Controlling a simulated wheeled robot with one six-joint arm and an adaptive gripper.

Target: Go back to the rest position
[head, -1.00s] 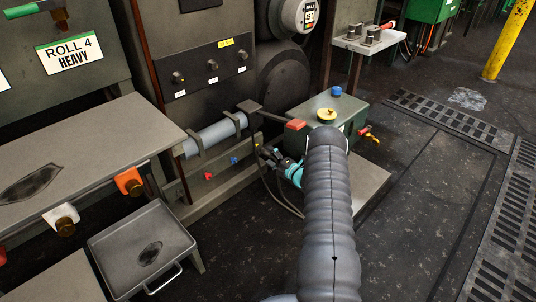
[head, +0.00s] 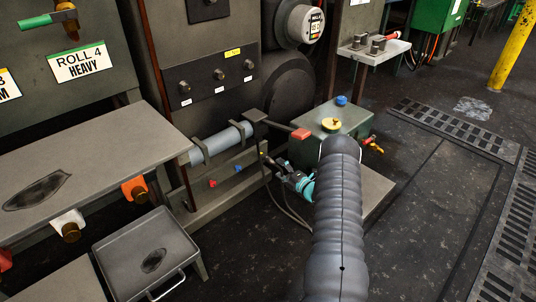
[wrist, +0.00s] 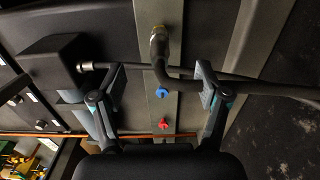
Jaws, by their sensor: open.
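My gripper (head: 283,172) shows in the head view as dark fingers with a teal part, partly hidden behind my grey arm. It is low in front of the machine's base, left of the green box. In the wrist view my gripper (wrist: 140,82) has its two fingers spread wide apart, with nothing held between them. A blue knob (wrist: 161,92) and a red knob (wrist: 164,124) on a metal rail show beyond the gap. The same red knob (head: 212,183) and blue knob (head: 238,168) show in the head view.
A dark hose (wrist: 180,80) runs close across the fingers in the wrist view. A tray (head: 147,250) stands at lower left. Floor at right is open.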

